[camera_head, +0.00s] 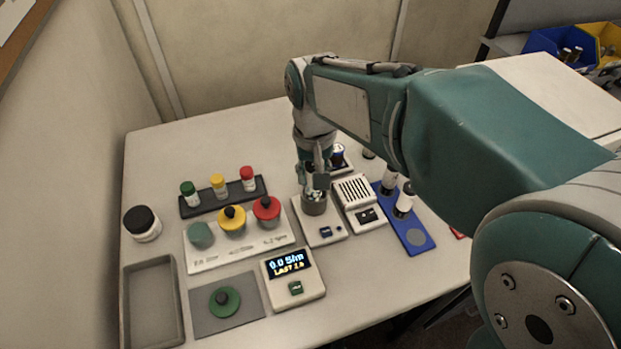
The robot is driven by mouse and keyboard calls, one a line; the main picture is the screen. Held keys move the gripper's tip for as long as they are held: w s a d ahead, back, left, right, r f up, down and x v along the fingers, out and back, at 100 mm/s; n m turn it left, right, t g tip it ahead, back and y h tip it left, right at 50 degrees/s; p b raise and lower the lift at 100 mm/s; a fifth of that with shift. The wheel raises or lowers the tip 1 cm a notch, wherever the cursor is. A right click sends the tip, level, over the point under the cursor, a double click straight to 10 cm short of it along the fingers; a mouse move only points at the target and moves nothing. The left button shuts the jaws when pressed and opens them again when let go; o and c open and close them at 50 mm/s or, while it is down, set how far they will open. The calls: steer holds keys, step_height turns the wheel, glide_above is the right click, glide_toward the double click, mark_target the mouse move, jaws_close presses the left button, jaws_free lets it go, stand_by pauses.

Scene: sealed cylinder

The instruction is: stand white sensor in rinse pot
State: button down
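My gripper (315,184) points down over a small grey metal pot (314,206), which stands on a white device with a small display. The fingers are small and dark here, and I cannot tell whether they are apart or hold anything. Two white upright cylinders with dark parts, one at the back (389,181) and one nearer (405,201), stand on a blue strip (416,239) to the right. I cannot tell for certain which thing is the white sensor or whether the grey pot is the rinse pot.
A vented white box (354,190) stands between the pot and the blue strip. To the left are a white plate (207,261) with coloured knobs, a dark rack (203,205) of capped vials, a display unit (308,291), a grey tray (127,318) and a black-lidded jar (146,228).

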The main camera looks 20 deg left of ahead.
steer(key=shift+w+f, duration=0.55)
steer(key=shift+f, duration=0.1)
steer(key=f, duration=0.1)
steer(key=w+f, duration=0.1)
steer(key=f, duration=0.1)
steer(key=a+f, duration=0.1)
steer(key=f, duration=0.1)
steer(key=shift+w, duration=0.2)
steer(key=shift+a, duration=0.1)
steer(key=shift+d+f, duration=0.1)
steer(key=shift+d, duration=0.25)
steer(key=shift+c, duration=1.5)
jaws_free()
steer(key=shift+d, duration=0.1)
steer(key=shift+a, duration=0.25)
